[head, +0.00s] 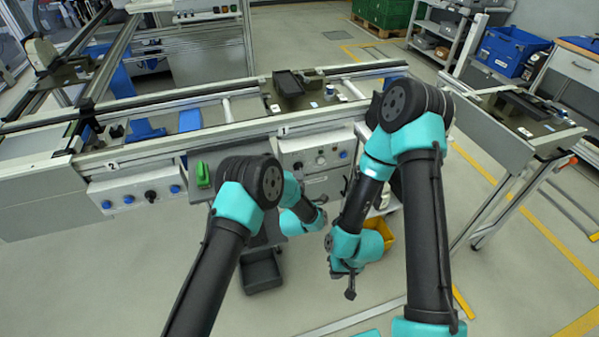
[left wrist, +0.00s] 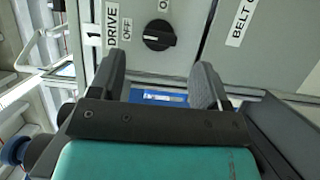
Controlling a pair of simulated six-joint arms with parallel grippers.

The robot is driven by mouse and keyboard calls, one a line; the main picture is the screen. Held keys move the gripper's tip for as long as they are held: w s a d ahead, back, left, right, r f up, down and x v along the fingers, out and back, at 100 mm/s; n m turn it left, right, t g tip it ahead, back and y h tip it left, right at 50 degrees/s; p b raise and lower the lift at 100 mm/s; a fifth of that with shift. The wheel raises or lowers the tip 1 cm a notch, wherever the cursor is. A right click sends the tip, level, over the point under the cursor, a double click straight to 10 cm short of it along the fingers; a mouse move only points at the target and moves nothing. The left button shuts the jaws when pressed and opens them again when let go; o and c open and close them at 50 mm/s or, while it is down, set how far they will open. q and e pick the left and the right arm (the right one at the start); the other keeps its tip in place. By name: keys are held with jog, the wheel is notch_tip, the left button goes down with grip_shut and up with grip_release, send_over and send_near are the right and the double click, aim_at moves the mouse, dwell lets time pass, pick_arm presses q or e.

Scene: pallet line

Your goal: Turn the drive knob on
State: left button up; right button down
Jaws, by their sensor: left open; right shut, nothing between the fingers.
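The drive knob (left wrist: 158,35) is a round black knob on a grey panel in the left wrist view. Its white mark lies on the side toward the OFF label (left wrist: 127,29). My right gripper (head: 350,291) is shut and empty, low over the floor.
A control panel (head: 318,146) with several knobs sits under the conveyor's front rail. A second panel (head: 150,193) is farther left. A yellow bin (head: 382,234) stands behind my right wrist. A BELT label (left wrist: 241,20) is beside the drive section.

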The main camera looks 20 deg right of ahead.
aim_at(299, 168)
pick_arm(q)
jog(key=shift+x, duration=2.95)
jog(key=c, duration=0.9)
